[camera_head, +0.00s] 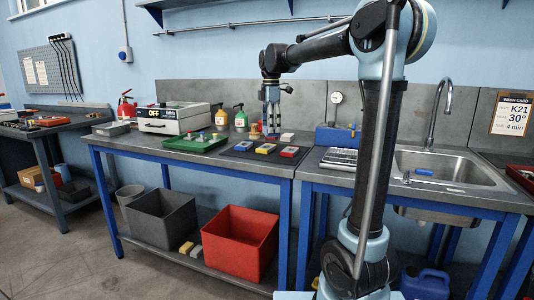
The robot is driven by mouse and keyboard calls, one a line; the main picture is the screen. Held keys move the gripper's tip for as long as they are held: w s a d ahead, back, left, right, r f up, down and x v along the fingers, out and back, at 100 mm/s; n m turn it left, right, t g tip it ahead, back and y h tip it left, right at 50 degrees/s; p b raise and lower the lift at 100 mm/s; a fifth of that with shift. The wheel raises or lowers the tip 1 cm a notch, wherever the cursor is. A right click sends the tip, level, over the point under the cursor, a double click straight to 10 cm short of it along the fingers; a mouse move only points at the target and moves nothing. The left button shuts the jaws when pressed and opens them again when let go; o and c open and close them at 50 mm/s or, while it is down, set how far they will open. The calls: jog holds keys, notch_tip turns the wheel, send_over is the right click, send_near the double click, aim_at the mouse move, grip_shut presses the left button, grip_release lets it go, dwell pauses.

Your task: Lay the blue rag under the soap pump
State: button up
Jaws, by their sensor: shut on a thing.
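My gripper (271,128) points down over the back of the workbench, just right of the bottles. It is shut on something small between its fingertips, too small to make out. Two pump-topped bottles stand upright at the back of the bench: a yellow-orange one (221,118) and a green one (241,118). I cannot tell which is the soap pump. I cannot pick out the blue rag for sure. Small coloured blocks or folded pieces lie on a dark mat (236,153) in front of my gripper, among them a yellow-and-blue one (265,148) and a red-and-white one (289,151).
A green tray (194,146) with small items lies left of the mat. A white device marked OFF (173,119) stands farther left. A pale block (287,137) lies right of my gripper. A blue box (335,136) and a sink (445,165) are to the right.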

jog(key=shift+d, duration=0.15)
jog(key=n, duration=0.2)
jog(key=a+n, duration=0.1)
jog(key=n, duration=0.2)
jog(key=shift+s+a+r, duration=0.1)
jog(key=shift+a+r, duration=0.05)
jog(key=n, duration=0.2)
jog(key=a+n, duration=0.1)
jog(key=n, duration=0.2)
jog(key=shift+s+a+r+n, duration=0.1)
jog(key=shift+s+a+n, duration=0.1)
jog(key=shift+n, duration=0.1)
jog(key=shift+f, duration=5)
jog(key=o, duration=0.9)
